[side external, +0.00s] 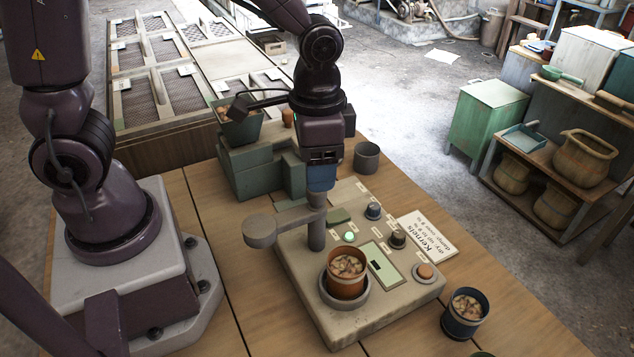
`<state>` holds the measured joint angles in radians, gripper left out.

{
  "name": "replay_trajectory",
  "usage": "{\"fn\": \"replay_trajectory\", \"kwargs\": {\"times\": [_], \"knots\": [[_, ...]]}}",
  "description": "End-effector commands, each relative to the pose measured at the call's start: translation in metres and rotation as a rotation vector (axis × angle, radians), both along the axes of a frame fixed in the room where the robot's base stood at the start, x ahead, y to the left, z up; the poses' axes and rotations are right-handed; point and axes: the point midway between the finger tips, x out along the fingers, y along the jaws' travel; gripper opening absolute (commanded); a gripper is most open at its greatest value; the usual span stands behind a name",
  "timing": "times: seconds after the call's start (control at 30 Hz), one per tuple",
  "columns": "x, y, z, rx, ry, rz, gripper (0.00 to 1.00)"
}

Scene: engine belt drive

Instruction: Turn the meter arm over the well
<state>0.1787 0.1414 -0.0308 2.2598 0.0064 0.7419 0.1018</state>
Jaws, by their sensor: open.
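The meter (400,300) is a beige box on the wooden table, with buttons, knobs and a small display. Its well (347,300) is a round grey ring near the front, with a copper-brown cup (347,280) of kernels standing in it. The grey meter arm (262,230) is on an upright post behind the well. Its round disc end points left, off the meter's left edge and away from the well. My gripper (318,192) points down at the top of the post; it is open. Its fingertips overlap the post top, and I cannot tell whether they touch it.
A dark blue cup of kernels (465,313) stands right of the meter. A grey empty cup (366,158) stands behind it. A green stepped block with a hopper (240,125) is at back left. A white "Kernels" card (425,236) lies at the meter's right edge.

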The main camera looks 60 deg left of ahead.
Motion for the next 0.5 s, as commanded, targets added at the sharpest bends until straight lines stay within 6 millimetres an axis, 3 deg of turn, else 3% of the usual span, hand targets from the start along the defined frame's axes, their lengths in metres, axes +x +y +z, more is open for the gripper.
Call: {"fn": "replay_trajectory", "kwargs": {"times": [0.2,0.5], "knots": [[0.0,0.0,-0.033,0.001,0.003,0.0,0.58],[0.0,0.0,-0.043,-0.001,-0.002,0.0,0.58]]}}
